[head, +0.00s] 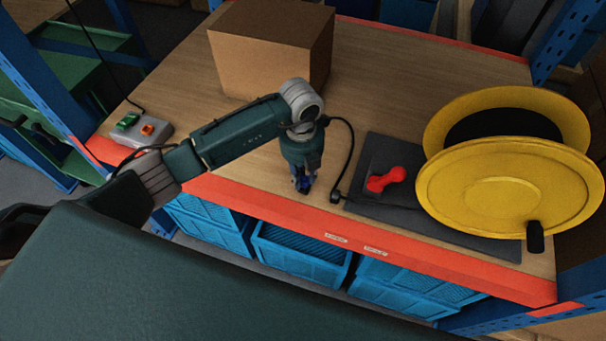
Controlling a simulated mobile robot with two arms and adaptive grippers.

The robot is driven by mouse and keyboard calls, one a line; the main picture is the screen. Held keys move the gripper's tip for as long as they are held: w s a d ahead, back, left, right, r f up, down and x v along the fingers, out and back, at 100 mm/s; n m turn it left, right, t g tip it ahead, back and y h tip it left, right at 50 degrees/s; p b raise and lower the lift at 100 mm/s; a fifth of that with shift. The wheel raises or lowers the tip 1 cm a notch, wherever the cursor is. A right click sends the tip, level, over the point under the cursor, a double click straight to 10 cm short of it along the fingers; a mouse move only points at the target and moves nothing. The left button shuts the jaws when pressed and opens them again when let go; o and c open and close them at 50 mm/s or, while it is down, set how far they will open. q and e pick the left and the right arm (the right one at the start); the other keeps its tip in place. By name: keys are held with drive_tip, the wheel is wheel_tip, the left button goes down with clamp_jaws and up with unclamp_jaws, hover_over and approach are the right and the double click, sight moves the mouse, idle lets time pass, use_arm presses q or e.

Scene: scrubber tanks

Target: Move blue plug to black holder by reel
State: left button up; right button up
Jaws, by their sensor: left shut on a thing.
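My left gripper (303,184) is near the front edge of the wooden table, pointing down. It is shut on the blue plug (304,184), of which only a small dark blue part shows between the fingers. I cannot tell whether the plug touches the table. A small black piece (335,197) stands just right of the gripper at the table's front edge, and a black cable runs down to it; it may be the black holder. The large yellow reel (496,192) stands at the right. My right gripper is out of view.
A dark grey plate (385,208) lies between gripper and reel, with a red handle-like object (386,179) on it. A cardboard box (271,52) stands behind my left arm. A grey control box (141,129) with green and orange buttons sits at left. Blue crates (300,254) are below.

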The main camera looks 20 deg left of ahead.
use_arm(q)
drive_tip(key=shift+f+b, duration=0.6)
drive_tip(key=shift+f, duration=0.3)
drive_tip(key=o, duration=1.1)
drive_tip(key=o, duration=0.5)
drive_tip(key=shift+r, duration=0.1)
drive_tip(key=shift+c, duration=0.2)
wheel_tip(320, 180, up, 9)
drive_tip(key=p, duration=0.6)
drive_tip(key=shift+f, duration=0.2)
